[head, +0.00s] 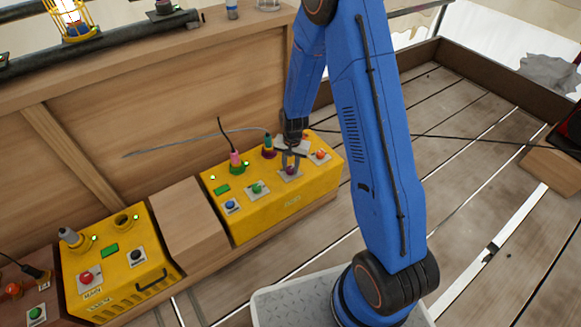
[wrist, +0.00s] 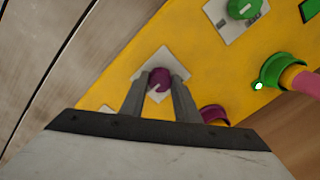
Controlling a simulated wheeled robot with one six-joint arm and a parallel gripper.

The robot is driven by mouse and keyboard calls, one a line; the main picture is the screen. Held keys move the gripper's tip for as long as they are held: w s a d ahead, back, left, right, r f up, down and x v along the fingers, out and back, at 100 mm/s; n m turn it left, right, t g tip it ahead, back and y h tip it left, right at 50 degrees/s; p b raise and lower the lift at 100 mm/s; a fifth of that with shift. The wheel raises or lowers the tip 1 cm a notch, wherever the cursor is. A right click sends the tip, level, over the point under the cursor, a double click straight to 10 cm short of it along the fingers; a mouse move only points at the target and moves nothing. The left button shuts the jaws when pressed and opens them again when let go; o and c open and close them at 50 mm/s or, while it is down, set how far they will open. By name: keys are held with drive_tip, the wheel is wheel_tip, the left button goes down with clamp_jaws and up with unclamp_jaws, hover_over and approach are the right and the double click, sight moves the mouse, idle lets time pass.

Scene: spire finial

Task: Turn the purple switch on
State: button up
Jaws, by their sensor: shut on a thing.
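The purple switch (head: 290,170) is a round knob on a pale square plate on the yellow control box (head: 262,214). My gripper (head: 290,160) comes down on it from above. In the wrist view the purple switch (wrist: 158,82) sits between the two grey fingers of my gripper (wrist: 160,84), which are shut on it. A light mark shows on the knob, slanted in the wrist view. The fingers partly hide the plate and the knob's sides.
The same box carries a green knob (head: 256,188), a blue knob (head: 230,205), an orange-red knob (head: 319,154) and a pink plug in a green socket (head: 237,168). Another yellow box (head: 120,262) stands to the left past a wooden block (head: 192,225).

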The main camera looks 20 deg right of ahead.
sight(292, 169)
idle(0.4)
drive_tip(key=o, duration=1)
drive_tip(key=shift+o, duration=0.2)
drive_tip(key=shift+r, duration=0.1)
wheel_tip(292, 169, up, 17)
drive_tip(key=shift+s+d, duration=0.2)
drive_tip(key=shift+d, duration=0.1)
drive_tip(key=shift+r, duration=0.1)
drive_tip(key=s+d+r+n+t, duration=0.2)
drive_tip(key=s+d+r+n, duration=0.15)
drive_tip(key=s+r, duration=1.15)
drive_tip(key=s+d+r+n+t, duration=0.1)
drive_tip(key=s+r, duration=0.3)
drive_tip(key=s, duration=0.5)
drive_tip(key=s+d+r+n+t, duration=0.1)
drive_tip(key=s+r, duration=0.3)
drive_tip(key=s, duration=0.5)
drive_tip(key=shift+d+r+n, duration=0.4)
drive_tip(key=shift+d+n, duration=0.05)
drive_tip(key=shift+n, duration=0.2)
